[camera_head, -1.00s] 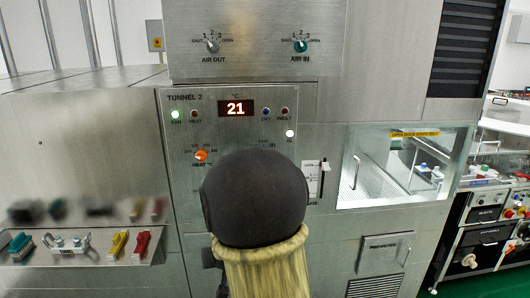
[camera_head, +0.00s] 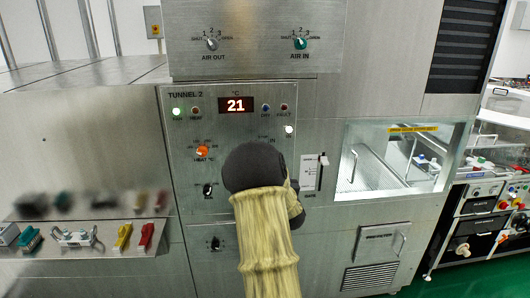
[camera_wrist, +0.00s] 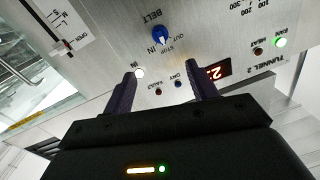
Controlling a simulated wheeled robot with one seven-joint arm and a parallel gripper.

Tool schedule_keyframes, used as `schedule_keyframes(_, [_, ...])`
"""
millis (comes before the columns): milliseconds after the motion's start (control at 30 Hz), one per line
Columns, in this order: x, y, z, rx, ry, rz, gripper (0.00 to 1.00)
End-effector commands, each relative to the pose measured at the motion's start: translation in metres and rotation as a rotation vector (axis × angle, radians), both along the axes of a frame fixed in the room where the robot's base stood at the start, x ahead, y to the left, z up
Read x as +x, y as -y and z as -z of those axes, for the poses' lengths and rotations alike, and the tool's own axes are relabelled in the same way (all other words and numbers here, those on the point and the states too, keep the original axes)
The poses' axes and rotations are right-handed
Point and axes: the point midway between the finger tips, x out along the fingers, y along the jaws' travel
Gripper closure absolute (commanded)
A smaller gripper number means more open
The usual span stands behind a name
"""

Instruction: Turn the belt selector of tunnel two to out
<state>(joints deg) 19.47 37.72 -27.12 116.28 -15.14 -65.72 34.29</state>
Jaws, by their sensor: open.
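The belt selector is a blue knob (camera_wrist: 161,36) on the Tunnel 2 panel (camera_head: 185,120), with BELT, OUT, STOP and IN lettered around it. It shows upside down in the wrist view, and I cannot tell its exact setting. In the head view my arm hides it; only an IN label shows above the arm. My gripper (camera_wrist: 162,76) is open and empty. Its two dark fingers point at the panel, a little to the side of the knob, with the knob apart from them.
An orange heat knob (camera_head: 202,151) and a black knob (camera_head: 208,190) sit left of my arm. A slider switch (camera_head: 322,171) is on the right. A glazed window (camera_head: 390,160) is at the right.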

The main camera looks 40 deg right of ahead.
Motion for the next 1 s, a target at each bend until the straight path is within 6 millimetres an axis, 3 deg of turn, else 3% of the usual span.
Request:
schedule_keyframes(267, [0.019, 0.009, -0.002, -0.001, -0.002, -0.001, 0.42])
schedule_keyframes(1000, [0.105, 0.059, -0.002, -0.001, -0.002, 0.005, 0.42])
